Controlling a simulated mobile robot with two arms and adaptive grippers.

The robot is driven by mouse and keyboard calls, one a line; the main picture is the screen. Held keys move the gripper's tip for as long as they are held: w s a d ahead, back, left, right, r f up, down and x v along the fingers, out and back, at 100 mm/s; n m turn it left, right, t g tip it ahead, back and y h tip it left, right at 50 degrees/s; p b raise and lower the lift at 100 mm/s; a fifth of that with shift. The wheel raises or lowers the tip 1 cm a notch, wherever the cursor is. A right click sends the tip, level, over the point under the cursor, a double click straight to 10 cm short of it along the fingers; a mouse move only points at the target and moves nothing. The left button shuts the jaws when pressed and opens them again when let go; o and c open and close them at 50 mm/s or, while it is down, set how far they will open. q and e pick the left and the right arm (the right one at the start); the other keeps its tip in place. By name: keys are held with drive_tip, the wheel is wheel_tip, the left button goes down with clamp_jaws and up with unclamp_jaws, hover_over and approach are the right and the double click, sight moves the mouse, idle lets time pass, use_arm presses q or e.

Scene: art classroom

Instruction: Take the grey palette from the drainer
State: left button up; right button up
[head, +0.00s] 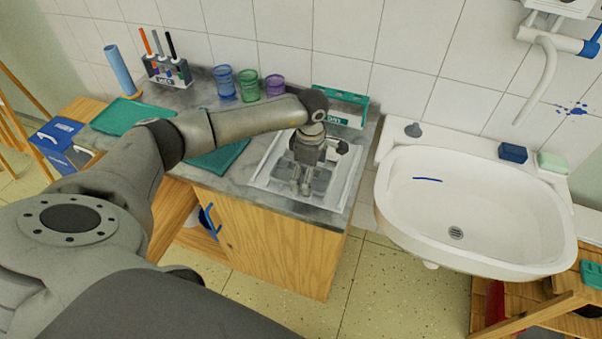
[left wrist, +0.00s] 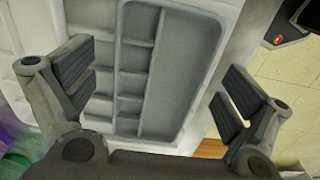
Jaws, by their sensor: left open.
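The grey palette (left wrist: 140,70) lies in the middle of the left wrist view, a shallow tray with a column of small wells and one long well. It rests at the white drainer (left wrist: 95,18), which also shows in the head view on the counter. My left gripper (head: 301,188) is above the drainer, pointing down, and hides much of the palette there. In the left wrist view, my left gripper (left wrist: 158,85) is open, its fingers on either side of the palette and nothing held between them. My right gripper is not in view.
The sink (head: 470,205) stands right of the counter. Blue, green and purple cups (head: 248,85), a marker rack (head: 167,70) and a teal tray (head: 125,115) stand on the counter. A green-framed box (head: 340,106) is behind the drainer, close to my arm.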

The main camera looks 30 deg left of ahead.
use_arm(q)
drive_tip(key=c, duration=1.1)
drive_tip(key=shift+r, duration=0.15)
